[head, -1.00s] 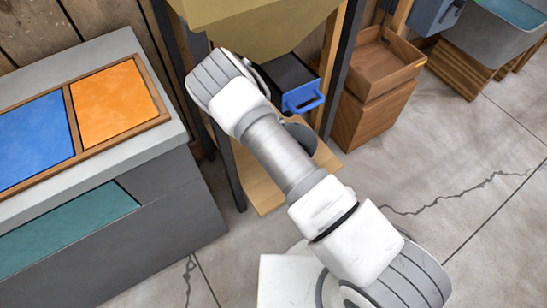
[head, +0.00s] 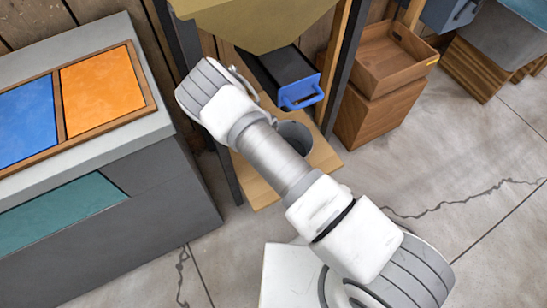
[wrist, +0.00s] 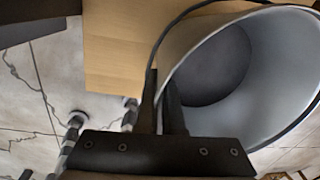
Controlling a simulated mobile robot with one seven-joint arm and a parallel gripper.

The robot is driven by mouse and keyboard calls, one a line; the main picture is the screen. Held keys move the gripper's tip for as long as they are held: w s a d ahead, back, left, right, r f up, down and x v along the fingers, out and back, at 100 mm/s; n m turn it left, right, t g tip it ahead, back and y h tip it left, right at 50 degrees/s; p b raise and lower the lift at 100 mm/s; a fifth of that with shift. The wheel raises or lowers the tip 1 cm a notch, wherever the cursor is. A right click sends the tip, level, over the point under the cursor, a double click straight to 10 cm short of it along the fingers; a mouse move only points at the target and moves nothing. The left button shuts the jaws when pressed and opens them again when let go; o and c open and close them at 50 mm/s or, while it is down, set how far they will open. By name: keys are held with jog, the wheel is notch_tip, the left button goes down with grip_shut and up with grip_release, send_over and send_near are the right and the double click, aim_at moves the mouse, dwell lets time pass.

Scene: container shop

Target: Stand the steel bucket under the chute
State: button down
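The steel bucket (head: 297,136) stands out partly from behind my arm in the head view, over the wooden board (head: 324,158) and below the chute (head: 285,72) with its blue handle. In the wrist view the bucket (wrist: 278,75) fills the right side, its open mouth and dark inside showing. Its thin wire handle runs to my gripper (wrist: 162,78), whose fingers are close together and look shut on it. My gripper is hidden behind the arm in the head view. I cannot tell whether the bucket's bottom touches the board.
The yellowish hopper (head: 260,20) hangs above, between dark posts (head: 348,60). A grey counter (head: 150,130) with blue and orange panels is at the left. Wooden crates (head: 385,95) stand to the right. The concrete floor (head: 450,170) at the right is clear.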

jog(key=shift+f, duration=0.2)
jog(key=c, duration=1)
grip_release()
jog(key=shift+r, duration=0.1)
jog(key=shift+c, duration=0.2)
jog(key=shift+r, duration=0.1)
notch_tip(320, 180, up, 12)
jog(key=p, duration=0.4)
jog(key=shift+s+a, duration=0.45)
jog(key=shift+s, duration=0.1)
